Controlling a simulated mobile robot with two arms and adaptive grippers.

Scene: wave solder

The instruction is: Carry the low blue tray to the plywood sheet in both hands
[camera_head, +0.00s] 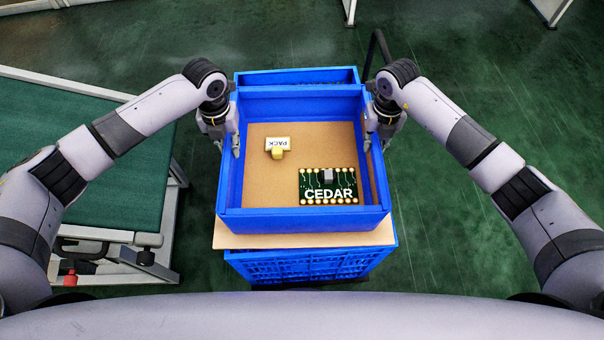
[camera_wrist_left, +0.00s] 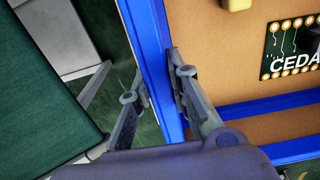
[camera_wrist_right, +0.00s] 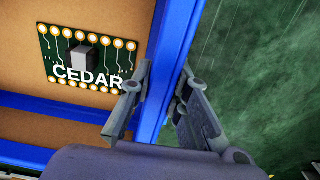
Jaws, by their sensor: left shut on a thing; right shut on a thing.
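The low blue tray (camera_head: 300,222) has blue walls and a brown floor. It holds a green board marked CEDAR (camera_head: 328,186) and a small pale block marked PACK (camera_head: 278,146). My left gripper (camera_head: 236,148) is shut on the tray's left wall; in the left wrist view the wall (camera_wrist_left: 152,60) passes between its fingers (camera_wrist_left: 160,100). My right gripper (camera_head: 368,142) is shut on the right wall, which also shows in the right wrist view (camera_wrist_right: 172,50). The plywood sheet (camera_head: 300,240) shows under the tray's near side. Whether the tray touches it cannot be told.
A blue crate (camera_head: 310,266) stands under the plywood, and another blue wall (camera_head: 296,75) shows behind the tray. A bench with a green top (camera_head: 70,130) stands close on the left. The green floor at right is open.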

